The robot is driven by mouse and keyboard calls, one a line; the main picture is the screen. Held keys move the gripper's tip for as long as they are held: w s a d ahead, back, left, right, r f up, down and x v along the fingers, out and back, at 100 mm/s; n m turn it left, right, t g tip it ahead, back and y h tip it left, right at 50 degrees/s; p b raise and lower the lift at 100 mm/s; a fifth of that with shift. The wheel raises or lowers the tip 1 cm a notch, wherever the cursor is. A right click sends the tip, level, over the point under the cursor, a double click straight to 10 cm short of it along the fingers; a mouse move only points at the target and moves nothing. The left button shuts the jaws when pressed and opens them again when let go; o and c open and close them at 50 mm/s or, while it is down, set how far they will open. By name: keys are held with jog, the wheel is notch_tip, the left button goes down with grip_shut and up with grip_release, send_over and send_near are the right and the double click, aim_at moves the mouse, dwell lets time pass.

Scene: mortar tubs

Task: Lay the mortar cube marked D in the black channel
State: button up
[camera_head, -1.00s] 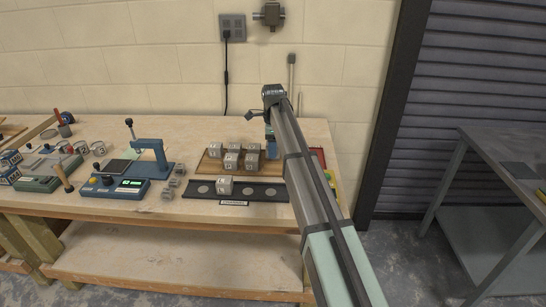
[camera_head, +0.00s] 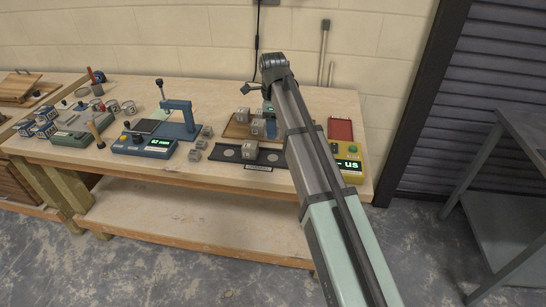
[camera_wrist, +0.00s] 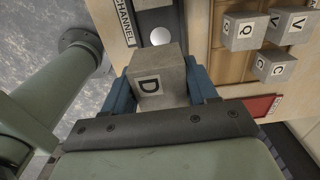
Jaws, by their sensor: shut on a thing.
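The mortar cube marked D (camera_wrist: 150,85) is grey and sits between the blue fingers of my gripper (camera_wrist: 160,78) in the wrist view, its letter facing the camera. My gripper is shut on it. The black channel (camera_head: 212,152) lies along the front of the bench in the head view, with pale round spots in it. Part of the channel also shows beyond the held cube in the wrist view (camera_wrist: 172,14), with one pale spot. In the head view my arm hides the channel's right part and most of the gripper.
Cubes marked Q (camera_wrist: 239,32), V (camera_wrist: 291,24) and C (camera_wrist: 272,66) stand on the wooden board (camera_wrist: 220,65) beside the channel. A blue scale (camera_head: 143,146) and small grey blocks (camera_head: 200,145) are left of the channel. A yellow device (camera_head: 349,165) is right of my arm.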

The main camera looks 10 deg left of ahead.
aim_at(273, 158)
jog(key=shift+f, duration=4.95)
jog(key=shift+f, duration=0.15)
jog(key=o, duration=1.2)
jog(key=shift+o, duration=0.2)
notch_tip(273, 158, up, 12)
jog(key=shift+r, duration=0.2)
jog(key=shift+w, duration=0.1)
